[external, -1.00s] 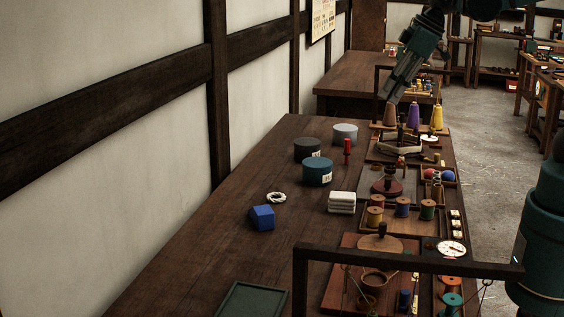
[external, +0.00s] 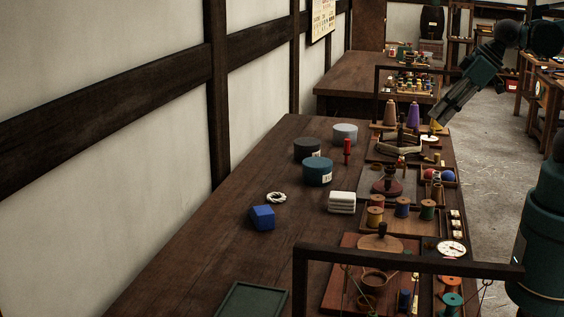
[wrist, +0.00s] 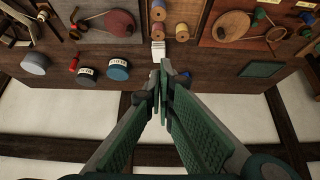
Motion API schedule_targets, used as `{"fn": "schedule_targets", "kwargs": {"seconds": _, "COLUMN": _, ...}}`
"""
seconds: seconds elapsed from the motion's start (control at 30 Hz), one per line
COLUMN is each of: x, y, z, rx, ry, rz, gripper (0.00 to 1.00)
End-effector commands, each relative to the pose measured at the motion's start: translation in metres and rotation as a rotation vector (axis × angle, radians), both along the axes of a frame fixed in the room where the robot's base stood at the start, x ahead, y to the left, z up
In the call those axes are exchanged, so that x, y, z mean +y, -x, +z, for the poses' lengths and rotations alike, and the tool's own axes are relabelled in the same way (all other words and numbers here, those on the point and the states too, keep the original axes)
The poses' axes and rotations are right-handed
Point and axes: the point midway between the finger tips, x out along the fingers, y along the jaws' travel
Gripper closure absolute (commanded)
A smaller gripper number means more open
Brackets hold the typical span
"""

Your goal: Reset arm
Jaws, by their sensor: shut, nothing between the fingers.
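My gripper (external: 440,119) is in the upper right of the external view, angled down to the left beside the far right part of the bench.
The wooden bench (external: 190,255) holds round tins (external: 317,172), a blue block (external: 262,217), a white stack (external: 341,202), thread spools (external: 402,207) and a purple cone (external: 413,116). A dark frame (external: 400,257) crosses the near end. The bench's left side is mostly clear.

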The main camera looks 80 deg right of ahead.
Motion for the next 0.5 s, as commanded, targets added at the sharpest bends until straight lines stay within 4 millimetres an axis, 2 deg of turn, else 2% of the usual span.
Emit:
{"fn": "schedule_targets", "kwargs": {"seconds": 0.17, "x": -0.0017, "y": 0.0109, "z": -0.0078, "rx": -0.012, "ry": -0.004, "rz": -0.009, "gripper": 1.00}}
{"fn": "schedule_targets", "kwargs": {"seconds": 0.5, "x": -0.0019, "y": 0.0124, "z": -0.0090, "rx": -0.015, "ry": -0.005, "rz": -0.012, "gripper": 1.00}}
